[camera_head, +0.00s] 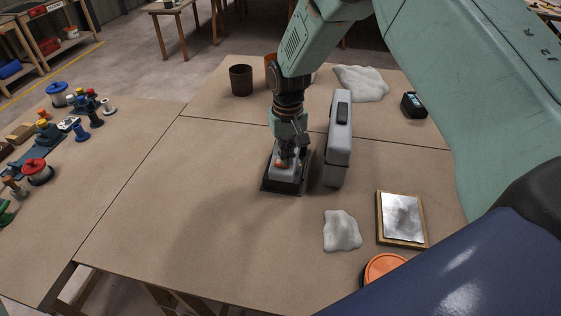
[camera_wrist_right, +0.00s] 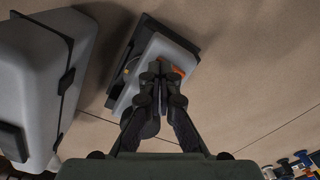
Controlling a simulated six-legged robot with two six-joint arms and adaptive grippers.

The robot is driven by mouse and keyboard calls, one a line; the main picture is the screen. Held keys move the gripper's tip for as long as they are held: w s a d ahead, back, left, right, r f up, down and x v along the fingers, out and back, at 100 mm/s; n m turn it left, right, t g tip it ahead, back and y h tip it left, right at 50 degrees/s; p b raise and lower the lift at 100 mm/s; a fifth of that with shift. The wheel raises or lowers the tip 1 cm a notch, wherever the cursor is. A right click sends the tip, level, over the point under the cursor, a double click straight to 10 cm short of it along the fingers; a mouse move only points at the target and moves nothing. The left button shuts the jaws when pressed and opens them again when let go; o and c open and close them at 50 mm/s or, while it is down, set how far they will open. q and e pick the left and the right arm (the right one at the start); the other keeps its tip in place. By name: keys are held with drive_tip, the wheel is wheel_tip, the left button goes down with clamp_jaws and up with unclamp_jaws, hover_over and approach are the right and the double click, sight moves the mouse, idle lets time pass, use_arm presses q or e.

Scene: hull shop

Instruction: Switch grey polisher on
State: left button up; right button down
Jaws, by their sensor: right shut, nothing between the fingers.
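A small light-grey device with a black base plate, which looks like the grey polisher (camera_head: 287,174), sits on the table in the middle of the head view. It also shows in the right wrist view (camera_wrist_right: 129,94), with an orange part (camera_wrist_right: 179,71) on its top. My right gripper (camera_head: 284,158) points down right over it, fingers shut and empty. In the right wrist view its fingertips (camera_wrist_right: 160,73) are beside the orange part and cover some of the device's top. I cannot tell whether they touch it. My left gripper is not in view.
A tall grey case (camera_head: 340,155) with a black handle stands close to the right of the device. White cloths (camera_head: 342,232), a framed metal plate (camera_head: 402,220), an orange-lidded tin (camera_head: 384,270) and a brown cup (camera_head: 241,81) lie around.

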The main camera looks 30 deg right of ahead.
drive_tip(key=shift+s+f, duration=0.1)
drive_tip(key=shift+f, duration=0.05)
drive_tip(key=shift+w+r+p, duration=0.2)
drive_tip(key=shift+r+p, duration=0.75)
wheel_tip(320, 180, up, 2)
drive_tip(key=shift+s+p, duration=0.15)
drive_tip(key=shift+p, duration=0.65)
wheel_tip(320, 180, up, 2)
drive_tip(key=shift+r+p, duration=0.1)
drive_tip(key=shift+p, duration=0.95)
drive_tip(key=shift+r+p, duration=0.4)
drive_tip(key=shift+r, duration=0.1)
drive_tip(key=shift+f, duration=0.15)
